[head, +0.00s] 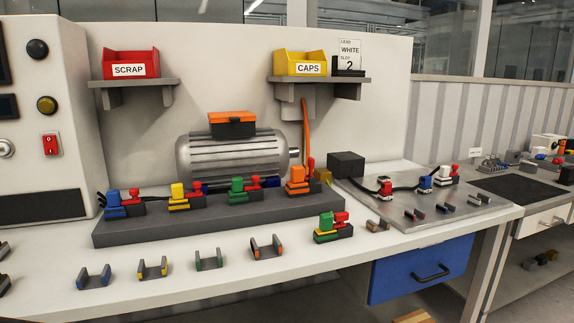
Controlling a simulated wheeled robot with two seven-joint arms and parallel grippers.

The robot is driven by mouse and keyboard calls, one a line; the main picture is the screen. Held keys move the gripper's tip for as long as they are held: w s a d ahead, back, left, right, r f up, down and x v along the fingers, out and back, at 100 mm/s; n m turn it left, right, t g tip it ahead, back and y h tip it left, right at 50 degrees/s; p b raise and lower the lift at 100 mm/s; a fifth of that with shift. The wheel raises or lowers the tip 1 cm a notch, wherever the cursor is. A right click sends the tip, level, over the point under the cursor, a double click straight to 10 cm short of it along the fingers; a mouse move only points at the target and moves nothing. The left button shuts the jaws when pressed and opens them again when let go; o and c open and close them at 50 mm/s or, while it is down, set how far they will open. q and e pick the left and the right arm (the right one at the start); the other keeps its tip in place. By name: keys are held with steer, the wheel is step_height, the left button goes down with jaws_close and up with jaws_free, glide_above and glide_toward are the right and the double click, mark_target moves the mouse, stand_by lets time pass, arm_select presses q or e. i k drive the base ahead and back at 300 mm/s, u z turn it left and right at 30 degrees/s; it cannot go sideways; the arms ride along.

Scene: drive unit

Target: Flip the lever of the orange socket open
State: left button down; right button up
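The orange socket (297,186) sits at the right end of the dark grey block (215,222), in front of the motor's right end. It has an orange upper part and a darker base. A small red lever (311,166) stands at its right side and looks roughly upright. At this size I cannot tell whether the lever is open or shut. An orange cable (305,128) runs down the wall behind the socket. Neither of my grippers is in view.
Blue (113,206), yellow (178,199) and green (238,190) sockets share the block. A green-and-red unit (327,228) stands on the bench in front. Several U-shaped brackets (208,260) line the front. The silver motor (235,157) stands behind. A metal plate (450,208) lies at right.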

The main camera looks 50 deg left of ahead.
mark_target(310, 160)
steer(key=u, duration=0.95)
